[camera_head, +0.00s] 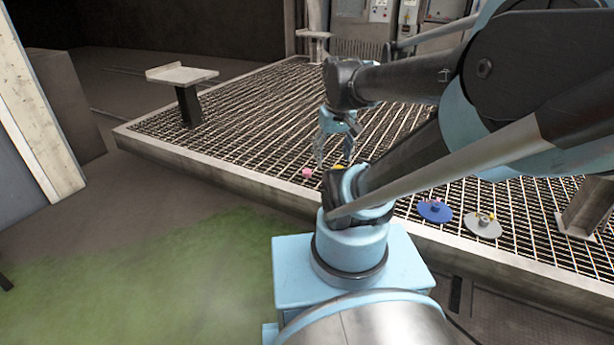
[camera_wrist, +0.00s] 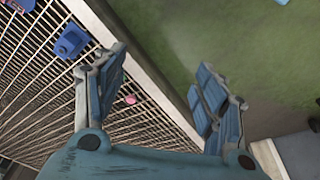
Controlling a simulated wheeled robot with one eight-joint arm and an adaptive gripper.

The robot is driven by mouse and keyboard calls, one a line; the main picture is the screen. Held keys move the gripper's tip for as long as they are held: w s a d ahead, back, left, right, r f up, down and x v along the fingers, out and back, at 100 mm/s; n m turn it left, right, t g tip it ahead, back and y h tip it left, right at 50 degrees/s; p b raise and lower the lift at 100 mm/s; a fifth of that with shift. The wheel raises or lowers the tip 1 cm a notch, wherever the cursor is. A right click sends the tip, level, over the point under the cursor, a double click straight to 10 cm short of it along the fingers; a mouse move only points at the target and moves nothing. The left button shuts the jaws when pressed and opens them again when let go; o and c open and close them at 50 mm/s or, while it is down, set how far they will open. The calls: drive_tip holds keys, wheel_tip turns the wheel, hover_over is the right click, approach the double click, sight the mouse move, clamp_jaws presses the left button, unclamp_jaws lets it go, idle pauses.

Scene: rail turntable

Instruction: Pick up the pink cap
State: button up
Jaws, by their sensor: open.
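The pink cap (camera_head: 307,173) is a small round thing lying on the metal grating near its front edge. In the wrist view the pink cap (camera_wrist: 131,100) shows just to the right of the left finger, beside the pale edge beam. My gripper (camera_head: 333,158) hangs pointing down over the grating, a little right of the cap in the head view. In the wrist view my gripper (camera_wrist: 162,75) has its two blue fingers wide apart with nothing between them. The cap looks lower than the fingers, and I see no contact.
A yellow thing (camera_head: 339,167) lies beside the gripper, partly hidden. A blue disc (camera_head: 434,210) and a grey disc (camera_head: 483,225), each bearing small things, lie to the right. A blue block (camera_wrist: 70,42) shows in the wrist view. A pedestal (camera_head: 187,95) stands at the grating's left.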

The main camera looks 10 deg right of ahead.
drive_tip(key=w+r+n, duration=0.3)
drive_tip(key=w+r, duration=0.1)
drive_tip(key=w, duration=1.1)
drive_tip(key=n+g, duration=0.2)
drive_tip(key=n, duration=0.7)
hover_over(307, 171)
wheel_tip(307, 171, down, 27)
wheel_tip(307, 171, down, 17)
drive_tip(key=shift+s, duration=0.1)
drive_tip(key=c, duration=0.9)
